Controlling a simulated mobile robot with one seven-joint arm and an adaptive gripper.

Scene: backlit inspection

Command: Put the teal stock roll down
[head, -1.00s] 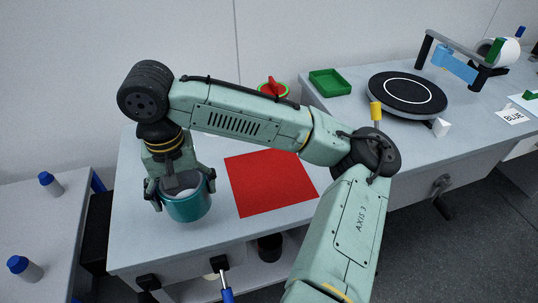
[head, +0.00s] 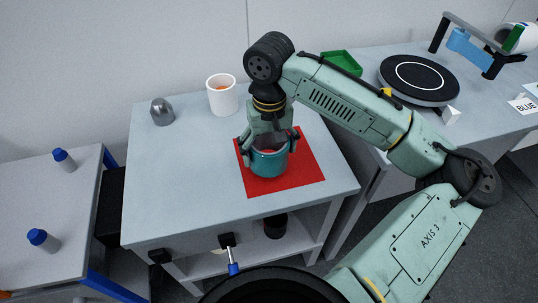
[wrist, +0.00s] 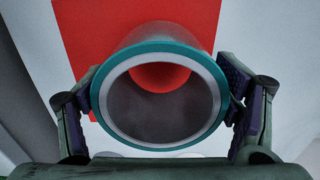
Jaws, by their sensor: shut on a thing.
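The teal stock roll (head: 269,165) is a short hollow cylinder, upright over the red mat (head: 306,171). My gripper (head: 268,148) comes down from above and is shut on its sides. In the wrist view the roll's teal rim with its pale inner edge (wrist: 105,122) sits between the two fingers (wrist: 163,98). The red mat (wrist: 85,40) shows beyond the roll and through its bore. I cannot tell whether the roll's bottom touches the mat.
A white cup (head: 222,97) with something orange inside and a grey metal piece (head: 162,112) stand behind, on the same table (head: 180,180). A turntable (head: 418,80) and a green tray (head: 342,62) are on the bench at right. The table's left part is clear.

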